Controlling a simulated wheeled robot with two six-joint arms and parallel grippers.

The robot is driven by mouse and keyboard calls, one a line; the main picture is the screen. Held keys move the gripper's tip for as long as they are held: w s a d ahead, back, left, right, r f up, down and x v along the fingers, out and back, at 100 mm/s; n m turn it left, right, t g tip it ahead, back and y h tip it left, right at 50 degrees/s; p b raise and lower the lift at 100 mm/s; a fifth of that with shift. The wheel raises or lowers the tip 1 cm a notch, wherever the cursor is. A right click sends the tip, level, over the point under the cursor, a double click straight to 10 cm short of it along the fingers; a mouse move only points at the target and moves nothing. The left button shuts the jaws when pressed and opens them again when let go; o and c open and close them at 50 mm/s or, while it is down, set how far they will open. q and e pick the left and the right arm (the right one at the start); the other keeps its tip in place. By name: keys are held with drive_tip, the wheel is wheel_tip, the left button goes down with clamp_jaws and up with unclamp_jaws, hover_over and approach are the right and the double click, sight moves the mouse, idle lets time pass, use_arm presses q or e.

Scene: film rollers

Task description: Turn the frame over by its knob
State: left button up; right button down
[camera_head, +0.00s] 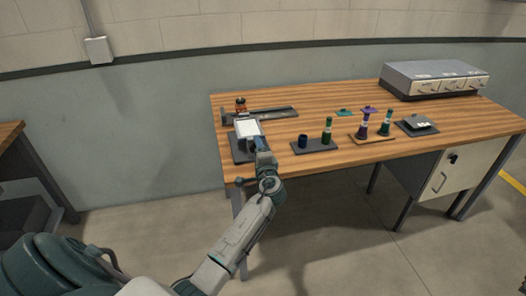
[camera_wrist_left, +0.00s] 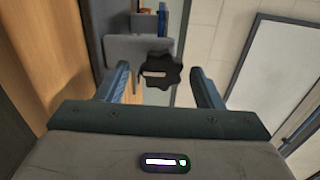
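The frame (camera_head: 248,128) is a pale square panel with a dark surround, standing at the left front of the wooden table on a dark base (camera_head: 238,150). Its black lobed knob (camera_wrist_left: 160,75) shows in the left wrist view, in front of a grey plate. My left gripper (camera_head: 260,145) is at the near side of the frame, partly covering it. In the left wrist view the two fingers (camera_wrist_left: 163,78) are apart, with the knob between their tips or just beyond them. Gaps show on both sides of the knob. My right gripper is not in view.
A dark rail (camera_head: 270,112) with an orange-brown piece (camera_head: 240,104) lies behind the frame. To the right are a tray with a dark cup and green bottle (camera_head: 327,131), more bottles (camera_head: 363,125), a small dark tray (camera_head: 417,126) and a grey drawer unit (camera_head: 435,78).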

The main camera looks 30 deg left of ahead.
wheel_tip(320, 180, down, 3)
drive_tip(key=b, duration=0.2)
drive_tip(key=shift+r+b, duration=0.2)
drive_tip(key=shift+b, duration=0.15)
use_arm(q)
drive_tip(key=v, duration=1.2)
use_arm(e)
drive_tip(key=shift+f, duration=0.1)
